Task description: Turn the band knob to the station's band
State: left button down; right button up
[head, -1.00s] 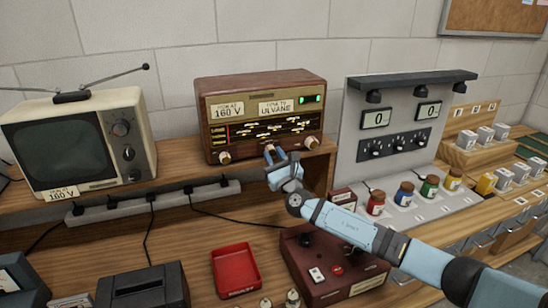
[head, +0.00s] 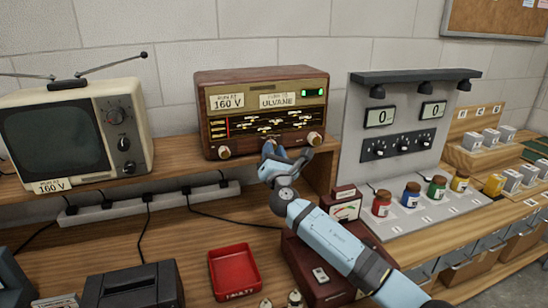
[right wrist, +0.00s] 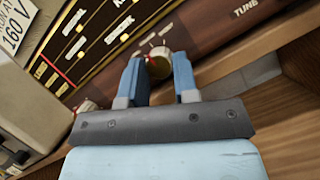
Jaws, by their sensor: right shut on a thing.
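The brown wooden radio (head: 208,128) stands on the shelf. It bears a "160 V" label and a "ULVANE" label, and a green light glows at its upper right. My right gripper (head: 284,152) is at the lower middle of its front. In the right wrist view, the pale band knob (right wrist: 158,62) sits between the two blue fingers (right wrist: 160,75), which are shut on it. Small marks surround this knob, too small to read. The left knob (head: 224,152) and the tuning knob (head: 314,139) are clear of the gripper. My left gripper is not in view.
An old television (head: 75,140) stands left of the radio. A grey panel (head: 358,125) with two displays stands right, with several coloured jars before it. Below are a red tray (head: 234,271), a dark box (head: 130,288) and a dark red device (head: 300,262).

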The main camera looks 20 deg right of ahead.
jog(key=shift+m+h, duration=0.3)
jog(key=shift+m, duration=0.5)
jog(key=o, duration=0.9)
jog(key=shift+o, duration=0.2)
jog(key=b+v, duration=0.1)
jog(key=v, duration=1.2)
jog(key=shift+s+a, duration=0.2)
jog(key=shift+s, duration=0.2)
